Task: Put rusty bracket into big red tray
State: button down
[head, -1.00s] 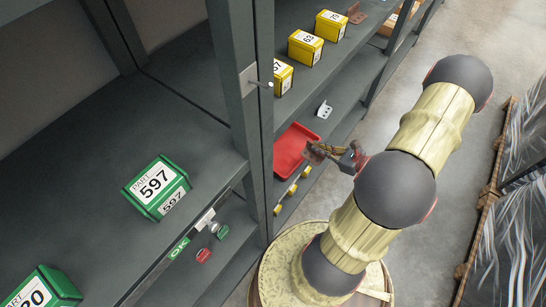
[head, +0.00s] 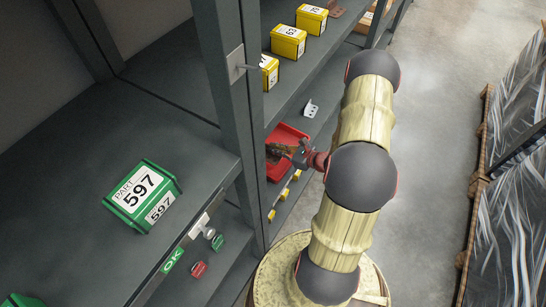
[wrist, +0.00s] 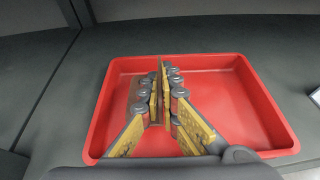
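The big red tray (head: 291,132) lies on the middle shelf, behind the upright post. It fills much of the wrist view (wrist: 238,100), and its floor looks empty around the fingers. My gripper (head: 285,150) is over the tray. In the wrist view its two yellow-padded fingers (wrist: 163,85) are closed together on the thin plate of the rusty bracket (wrist: 136,90). Part of the brown bracket sticks out left of the fingers; the rest is hidden behind them. I cannot tell whether the bracket touches the tray floor.
A pale metal bracket (head: 311,108) lies on the shelf beyond the tray. Yellow part boxes (head: 288,42) and another rust-coloured bracket (head: 337,8) are on the shelf above. The grey post (head: 228,90) stands left of the tray. Small yellow pieces (head: 284,195) sit along the shelf's front.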

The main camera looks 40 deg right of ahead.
aim_at(278, 156)
jog(key=shift+w+a+f, duration=0.1)
jog(key=shift+w+f, duration=0.2)
jog(key=shift+f, duration=0.1)
jog(key=shift+w+f+b, duration=0.15)
jog(key=shift+f+b, duration=0.25)
jog(key=shift+f, duration=0.45)
jog(key=shift+w+f+b, duration=0.1)
jog(key=shift+f+b, duration=0.3)
jog(key=shift+f, duration=0.45)
jog(key=shift+f, duration=0.2)
jog(key=c, duration=2.1)
grip_release()
jog(key=shift+o, duration=0.3)
jog(key=shift+r, duration=0.15)
